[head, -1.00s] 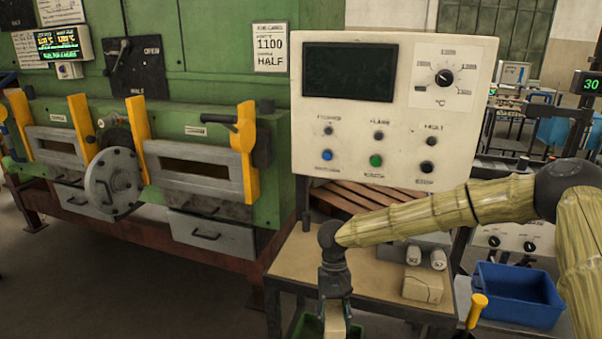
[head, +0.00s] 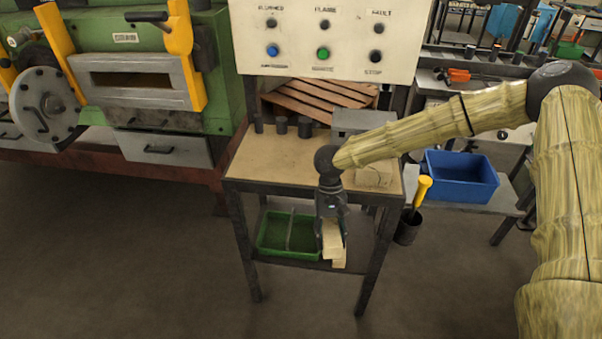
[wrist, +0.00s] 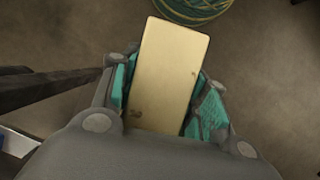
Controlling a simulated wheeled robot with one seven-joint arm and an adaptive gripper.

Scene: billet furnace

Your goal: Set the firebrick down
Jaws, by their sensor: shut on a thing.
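The firebrick (head: 332,243) is a pale, cream-coloured block. My gripper (head: 333,230) is shut on it and points down just in front of the work table's (head: 262,163) front edge. The brick hangs below the tabletop level, in front of the lower shelf, clear of the floor. In the wrist view the firebrick (wrist: 168,70) is a long, smooth tan block, tilted slightly, between the teal pads of my gripper (wrist: 163,98). Its near end is hidden by the gripper body.
A green divided tray (head: 268,234) sits on the lower shelf, left of the brick. Another pale block (head: 374,178) lies on the tabletop, right of my wrist. A blue bin (head: 460,177) and a black pot with a yellow-handled tool (head: 408,227) stand right. The tabletop's left part is largely clear.

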